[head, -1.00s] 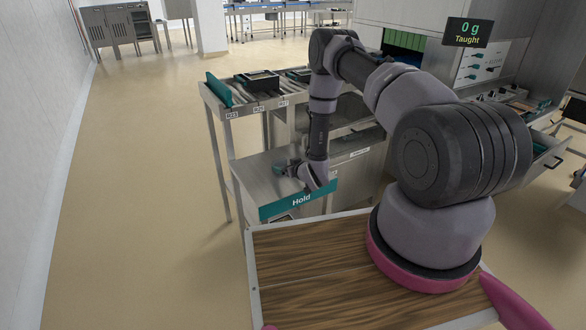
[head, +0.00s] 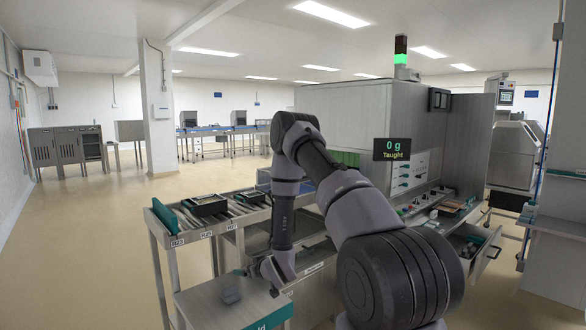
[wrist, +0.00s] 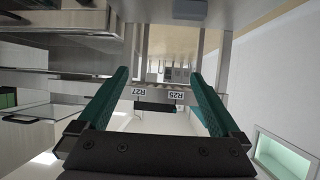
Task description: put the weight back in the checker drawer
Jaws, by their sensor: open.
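A small grey block (head: 230,294), which looks like the weight, sits on the steel side table (head: 200,306) with the teal sign at the lower left. A grey block also shows at the top of the wrist view (wrist: 188,10), beyond the fingertips. My gripper (wrist: 158,75) is open, its two teal fingers apart with nothing between them. In the head view my wrist hides most of my gripper, which is just behind and right of the block. An open drawer (head: 476,240) with teal items inside juts out at right; I cannot tell whether it is the checker's.
A roller conveyor (head: 236,212) carrying dark trays (head: 205,205) stands behind the side table. The large steel machine (head: 360,120) fills the centre, with a display (head: 392,149) reading 0 g, Taught. Open floor (head: 110,230) lies to the left.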

